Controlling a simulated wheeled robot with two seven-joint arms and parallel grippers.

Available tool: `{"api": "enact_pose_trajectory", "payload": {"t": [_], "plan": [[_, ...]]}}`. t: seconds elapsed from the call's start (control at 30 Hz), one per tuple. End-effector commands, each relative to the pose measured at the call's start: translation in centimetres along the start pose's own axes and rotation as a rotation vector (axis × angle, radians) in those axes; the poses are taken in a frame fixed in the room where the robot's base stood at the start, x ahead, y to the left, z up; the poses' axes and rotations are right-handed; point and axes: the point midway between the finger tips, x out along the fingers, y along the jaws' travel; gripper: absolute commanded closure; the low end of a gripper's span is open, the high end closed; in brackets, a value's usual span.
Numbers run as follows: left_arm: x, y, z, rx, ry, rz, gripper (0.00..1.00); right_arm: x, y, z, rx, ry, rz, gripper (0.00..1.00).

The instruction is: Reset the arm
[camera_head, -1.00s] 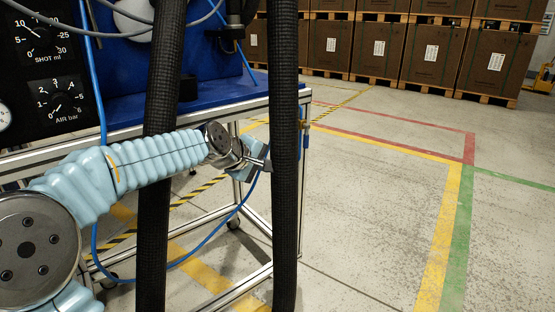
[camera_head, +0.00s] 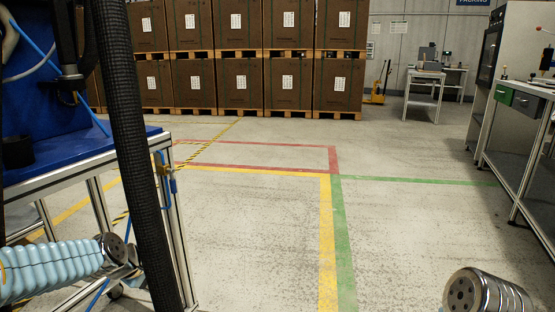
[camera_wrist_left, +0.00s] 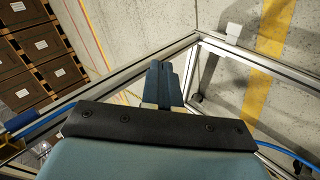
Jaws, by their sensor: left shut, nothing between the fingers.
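My left arm, in a ribbed light blue sleeve, comes in at the lower left of the head view, beside the aluminium-framed bench (camera_head: 85,168). Its gripper end is partly hidden behind a thick black hose (camera_head: 135,150). In the left wrist view, my left gripper (camera_wrist_left: 158,82) shows its dark blue fingers together, with nothing between them. The fingers appear close to the aluminium frame bars (camera_wrist_left: 190,68); I cannot tell whether they touch. A metal joint, apparently of my right arm, shows at the lower right of the head view. My right gripper is out of view.
The bench has a blue top (camera_head: 75,158). Stacked brown boxes (camera_head: 240,85) on pallets stand at the back. The floor between, with yellow, red and green lines, is clear.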

Motion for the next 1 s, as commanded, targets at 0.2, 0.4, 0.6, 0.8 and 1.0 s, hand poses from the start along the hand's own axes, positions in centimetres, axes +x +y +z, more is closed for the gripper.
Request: {"api": "enact_pose_trajectory", "payload": {"t": [0.2,0.4,0.6,0.8,1.0], "plan": [[11.2,-11.8,11.8,0.28,-0.206,-0.183,1.0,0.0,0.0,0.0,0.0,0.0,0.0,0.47],[14.1,-21.9,22.7,0.509,-0.416,-0.258,1.0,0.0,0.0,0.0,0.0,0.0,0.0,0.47],[12.6,-29.5,31.7,0.676,-0.614,-0.271,1.0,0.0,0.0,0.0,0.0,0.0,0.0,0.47],[7.8,-27.0,32.4,0.722,-0.655,-0.259,1.0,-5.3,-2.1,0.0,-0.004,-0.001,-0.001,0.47],[3.9,-23.4,31.6,0.724,-0.658,-0.258,1.0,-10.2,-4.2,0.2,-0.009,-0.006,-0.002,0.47]]}}
